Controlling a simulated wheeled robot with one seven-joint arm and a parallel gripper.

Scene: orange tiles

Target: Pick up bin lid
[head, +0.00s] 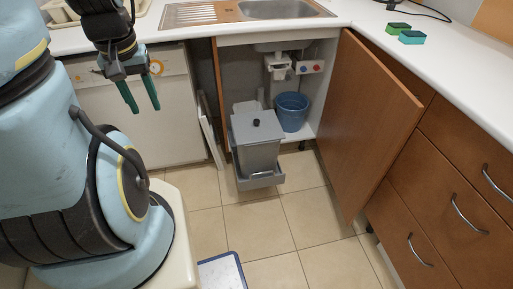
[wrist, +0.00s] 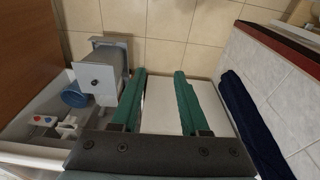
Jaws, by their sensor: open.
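The bin lid (head: 257,128) is a flat grey cover with a small dark knob (head: 256,122) in its middle. It sits on the grey bin (head: 258,157), which stands pulled out in front of the open under-sink cabinet. In the wrist view the lid (wrist: 96,82) is left of the fingers. My gripper (head: 139,96) has two green fingers, spread apart with nothing between them. It hangs in front of the white appliance, left of the bin and higher than the lid. In the wrist view my gripper (wrist: 161,76) is apart from the lid.
The wooden cabinet door (head: 362,120) stands open right of the bin. A blue bucket (head: 291,111) is inside the cabinet. The white appliance (head: 140,125) is at the left, below the counter. Tiled floor (head: 305,215) in front of the bin is clear.

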